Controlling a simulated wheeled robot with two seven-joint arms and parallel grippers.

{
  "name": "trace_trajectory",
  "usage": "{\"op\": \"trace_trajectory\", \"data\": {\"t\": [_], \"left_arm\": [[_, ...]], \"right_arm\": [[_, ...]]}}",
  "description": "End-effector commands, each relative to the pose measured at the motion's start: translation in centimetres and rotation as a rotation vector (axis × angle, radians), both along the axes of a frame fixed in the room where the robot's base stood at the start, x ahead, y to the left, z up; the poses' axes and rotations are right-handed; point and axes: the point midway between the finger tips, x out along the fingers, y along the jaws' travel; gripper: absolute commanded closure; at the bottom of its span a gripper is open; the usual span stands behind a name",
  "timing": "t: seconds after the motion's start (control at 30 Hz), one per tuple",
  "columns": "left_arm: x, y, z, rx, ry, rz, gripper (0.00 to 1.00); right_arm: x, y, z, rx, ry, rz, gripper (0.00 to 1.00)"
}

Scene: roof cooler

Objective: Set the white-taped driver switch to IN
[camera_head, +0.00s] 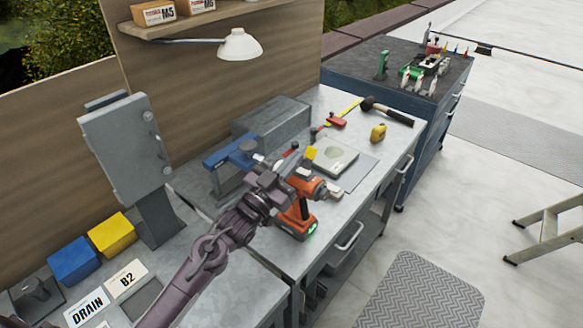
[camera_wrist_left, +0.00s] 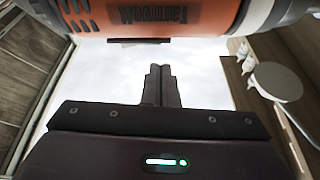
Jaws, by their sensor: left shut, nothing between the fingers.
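The orange driver (camera_head: 301,219) stands upright on the grey bench, with a green light at its base. Its orange body (camera_wrist_left: 160,17) also fills the top of the left wrist view, with dark upside-down lettering. My left gripper (camera_head: 291,163) is beside the upper part of the driver in the head view and partly covers it. In the left wrist view its two dark fingers (camera_wrist_left: 162,86) are together and empty, below the driver's body in the picture. I cannot tell whether they touch it. The white tape and the switch cannot be made out. My right gripper is not in view.
A blue clamp-like tool (camera_head: 232,152) and a grey box (camera_head: 270,118) stand behind the driver. A grey mat with a pale plate (camera_head: 333,157), a hammer (camera_head: 386,111) and a yellow tape measure (camera_head: 378,133) lie beyond. A white lamp (camera_head: 240,44) hangs above.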

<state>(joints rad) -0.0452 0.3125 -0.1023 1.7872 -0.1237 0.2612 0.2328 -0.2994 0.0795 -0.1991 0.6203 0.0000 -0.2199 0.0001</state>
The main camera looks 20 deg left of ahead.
Motion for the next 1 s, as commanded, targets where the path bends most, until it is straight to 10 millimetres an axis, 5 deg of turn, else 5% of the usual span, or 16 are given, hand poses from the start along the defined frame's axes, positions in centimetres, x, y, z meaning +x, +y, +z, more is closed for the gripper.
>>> {"op": "trace_trajectory", "data": {"t": [0.03, 0.1, 0.5, 1.0], "left_arm": [[0.4, 0.1, 1.8, 0.000, -0.004, 0.001, 1.00], [-1.3, 0.5, -0.4, 0.002, 0.002, 0.001, 1.00], [-7.6, 2.4, -2.3, 0.000, -0.003, 0.001, 1.00], [-8.8, 2.8, -2.3, -0.001, -0.006, 0.001, 1.00]], "right_arm": [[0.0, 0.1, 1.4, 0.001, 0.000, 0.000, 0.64], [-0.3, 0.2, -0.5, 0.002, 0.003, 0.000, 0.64], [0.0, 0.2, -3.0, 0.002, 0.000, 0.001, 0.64], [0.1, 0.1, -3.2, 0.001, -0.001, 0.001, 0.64]]}}
